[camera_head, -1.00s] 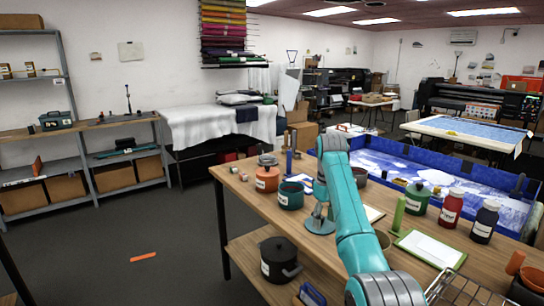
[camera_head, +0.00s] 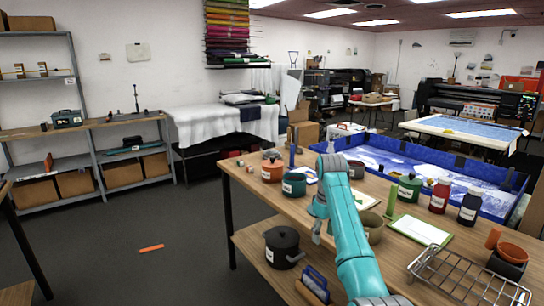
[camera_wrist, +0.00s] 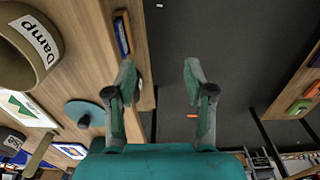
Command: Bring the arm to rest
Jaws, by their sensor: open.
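My teal arm reaches from the bottom of the head view over the workbench (camera_head: 255,190), bends at its top and folds down. My gripper (camera_wrist: 160,75) shows in the wrist view with its two fingers spread apart and nothing between them. Behind the fingers lies mostly dark floor, with the bench's wood to the left. In the head view the fingertips are small and partly hidden by my arm. A brown pot labelled Damp (camera_wrist: 28,45) and a flat teal disc (camera_wrist: 85,113) are left of the fingers, apart from them.
A black pot (camera_head: 283,247) is on the lower shelf. An orange piece (camera_head: 151,248) lies on open floor.

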